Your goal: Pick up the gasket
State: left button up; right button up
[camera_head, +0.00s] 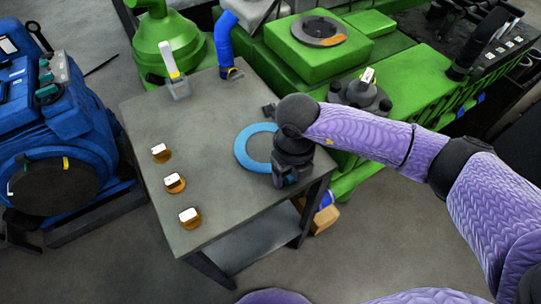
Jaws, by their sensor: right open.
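The gasket, a flat blue ring (241,150), lies on the grey table near its right side. My right arm comes in from the right, and its dark wrist and hand hide the right part of the ring. My right gripper (287,181) points down at the ring's lower right side and is open. Its fingertips are small and dark here, and I cannot tell whether they touch the ring. My left gripper is not in view.
Three small amber pieces with white tops (174,183) stand along the table's left side. A grey fitting with a yellow-and-white top (178,85) and a blue pipe (226,45) stand at the back. A green engine block (320,60) lies behind, a blue machine (60,130) left. The table's front middle is clear.

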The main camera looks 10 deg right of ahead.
jog(key=shift+f, duration=0.1)
grip_shut()
dwell(0.5)
